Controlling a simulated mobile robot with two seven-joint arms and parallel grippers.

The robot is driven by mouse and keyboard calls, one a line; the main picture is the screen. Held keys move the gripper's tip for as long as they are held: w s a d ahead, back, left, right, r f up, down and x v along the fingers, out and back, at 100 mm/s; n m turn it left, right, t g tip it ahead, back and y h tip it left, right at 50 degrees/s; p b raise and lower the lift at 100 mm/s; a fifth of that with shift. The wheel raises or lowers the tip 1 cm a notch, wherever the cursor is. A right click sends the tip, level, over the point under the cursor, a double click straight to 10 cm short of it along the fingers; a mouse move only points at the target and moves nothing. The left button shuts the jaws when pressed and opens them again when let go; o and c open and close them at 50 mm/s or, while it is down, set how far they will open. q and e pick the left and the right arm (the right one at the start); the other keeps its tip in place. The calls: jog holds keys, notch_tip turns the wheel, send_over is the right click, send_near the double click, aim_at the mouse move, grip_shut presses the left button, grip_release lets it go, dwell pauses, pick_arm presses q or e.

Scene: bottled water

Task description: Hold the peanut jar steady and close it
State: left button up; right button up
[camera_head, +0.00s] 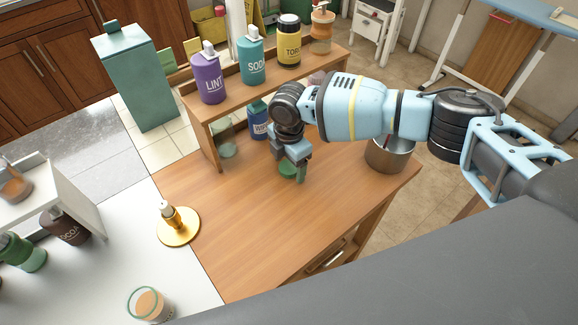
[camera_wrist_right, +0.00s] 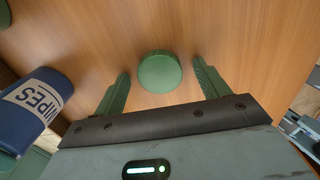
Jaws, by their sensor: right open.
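A round green lid (camera_head: 287,171) lies flat on the wooden table, and it shows fully in the right wrist view (camera_wrist_right: 160,72). My right gripper (camera_head: 298,172) is just above the lid, pointing down. In the right wrist view its green fingers (camera_wrist_right: 160,68) are spread on either side of the lid, with gaps between. A clear jar with tan contents and a green rim (camera_head: 149,305) stands open on the white counter at the lower left. It looks like the peanut jar, though no label is readable. My left gripper is not in view.
The wooden table (camera_head: 235,220) is mostly bare in front. A blue wipes container (camera_wrist_right: 40,103) is close to the gripper, left in the wrist view. A metal pot (camera_head: 390,156) stands right, and a gold-based dispenser (camera_head: 178,232) left. A bottle shelf (camera_head: 190,104) runs behind.

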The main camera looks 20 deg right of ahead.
aim_at(289, 166)
jog(key=c, duration=1)
jog(key=shift+r, duration=0.1)
jog(key=shift+c, duration=0.2)
